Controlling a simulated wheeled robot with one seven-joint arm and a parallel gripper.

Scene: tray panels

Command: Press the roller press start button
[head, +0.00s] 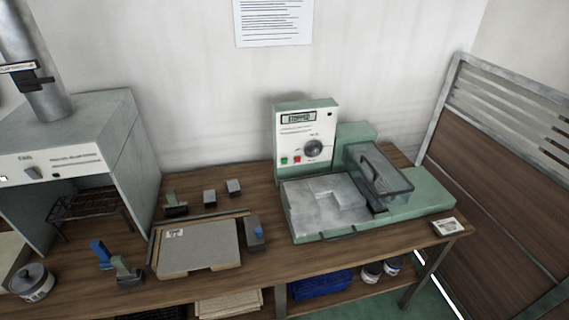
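The roller press (335,236) stands on the right half of the wooden bench. Its upright control panel (305,133) faces me at the back. A small display (298,118) at the panel's top appears to read "STOPPED". Low on the panel's left are a green button (284,161) and a red button (297,159) beside it. A large dark dial (314,148) sits to their right. The button labels are too small to read. A clear guard (380,173) with a dark handle covers part of the press's right side. My gripper does not show in this view.
An oven-like cabinet (50,158) with a flue pipe (42,90) stands at the left. A grey panel (198,245) in a wooden frame lies left of the press, with small blocks around it. A slatted partition (505,170) rises at the right.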

